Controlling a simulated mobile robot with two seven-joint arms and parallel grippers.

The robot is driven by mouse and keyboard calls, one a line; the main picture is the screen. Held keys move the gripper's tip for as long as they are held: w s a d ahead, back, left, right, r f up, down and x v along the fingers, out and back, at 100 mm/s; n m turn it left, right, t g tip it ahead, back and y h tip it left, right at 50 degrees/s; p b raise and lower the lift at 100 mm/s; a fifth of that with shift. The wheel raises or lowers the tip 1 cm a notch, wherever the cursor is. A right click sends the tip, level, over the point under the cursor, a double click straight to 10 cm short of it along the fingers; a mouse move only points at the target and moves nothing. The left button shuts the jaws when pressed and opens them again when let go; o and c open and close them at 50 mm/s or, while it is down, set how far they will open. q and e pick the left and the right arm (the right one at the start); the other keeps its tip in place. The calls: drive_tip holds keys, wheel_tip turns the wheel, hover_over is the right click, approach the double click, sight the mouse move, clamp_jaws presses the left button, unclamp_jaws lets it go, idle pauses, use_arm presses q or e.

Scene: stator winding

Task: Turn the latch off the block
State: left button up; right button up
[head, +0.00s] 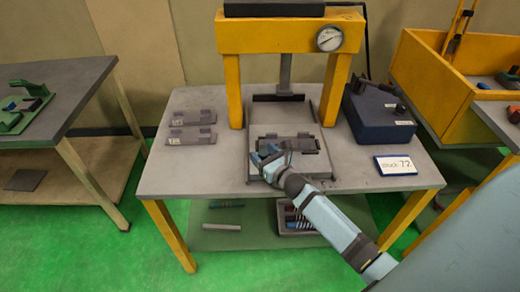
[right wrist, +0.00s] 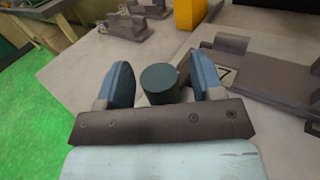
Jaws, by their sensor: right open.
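A dark grey block (right wrist: 285,80) with raised parts sits on the grey plate under the press; it also shows in the head view (head: 304,143). A dark green round knob (right wrist: 160,83) stands at its near left side in the right wrist view. I cannot tell whether this knob belongs to the latch; no other latch is clear. My right gripper (right wrist: 163,84) is open, with one blue finger on each side of the knob. Gaps show beside the knob. In the head view the right gripper (head: 266,158) is at the block's left front. My left gripper is not in view.
A yellow press (head: 232,90) with a gauge (head: 330,38) stands over the plate. Two grey fixtures (head: 192,135) lie to the left. A dark blue box (head: 376,115) and a sign (head: 395,165) are to the right. The table's front left (head: 190,175) is clear.

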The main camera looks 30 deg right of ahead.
drive_tip(key=shift+w, duration=0.75)
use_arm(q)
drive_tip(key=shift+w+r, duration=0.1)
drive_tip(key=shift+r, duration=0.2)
use_arm(e)
drive_tip(key=shift+w, duration=0.1)
drive_tip(key=shift+c, duration=0.4)
clamp_jaws()
